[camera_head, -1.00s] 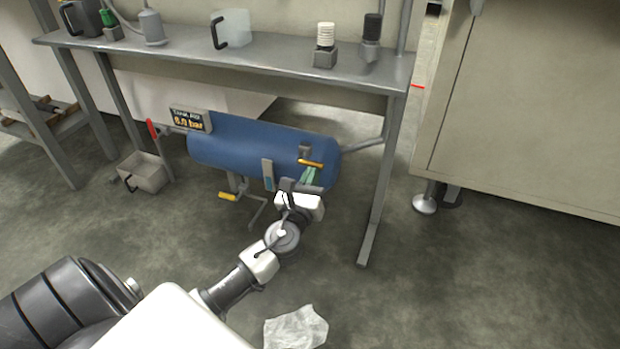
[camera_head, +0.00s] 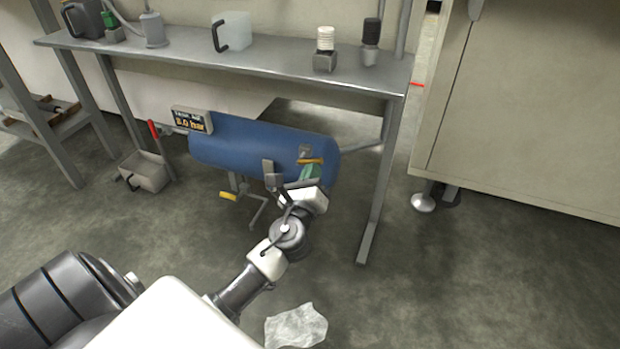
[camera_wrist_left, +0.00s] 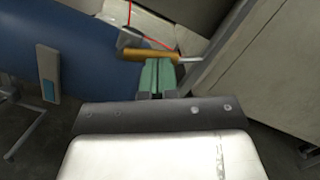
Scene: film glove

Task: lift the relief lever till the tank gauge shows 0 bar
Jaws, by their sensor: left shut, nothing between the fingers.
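The blue tank (camera_head: 245,148) lies under the bench. Its gauge (camera_head: 192,121) at the left end shows orange digits in bar; the first digit is blurred, and it does not read 0. A lever with an orange handle (camera_head: 311,161) sits on a grey block near the tank's right end. In the left wrist view the orange handle (camera_wrist_left: 150,54) runs across the fingertips. My left gripper (camera_head: 312,169) has green fingers shut and empty, with their tips close under the handle. The wrist view also shows the shut fingers (camera_wrist_left: 158,63); contact is hard to tell. My right gripper is not in view.
The bench top (camera_head: 275,65) is above the tank, and its right leg (camera_head: 380,185) stands beside it. A yellow-handled part (camera_head: 228,196) hangs below. A red handle (camera_head: 153,130) and grey bin (camera_head: 150,176) are left. A crumpled sheet (camera_head: 296,326) lies on open floor.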

